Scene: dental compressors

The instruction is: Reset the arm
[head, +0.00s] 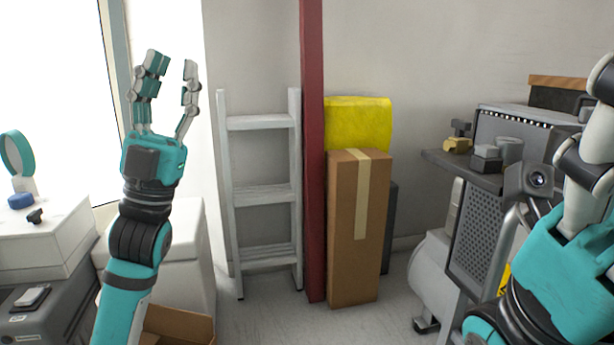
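My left gripper (169,88) is raised at the left of the head view, fingers pointing up. Its fingers are spread apart with nothing between them. It is in front of the white wall, between the bright window and the ladder. My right arm (570,270) comes in at the lower right. Its upper part reaches the right edge of the picture, and I cannot make out the state of the fingers there.
A white ladder (262,194) leans by a red post (313,150). A tall cardboard box (355,235) and a yellow object (358,120) stand beside it. A grey compressor unit (470,235) is close to my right arm. Grey floor (265,325) is clear in the middle.

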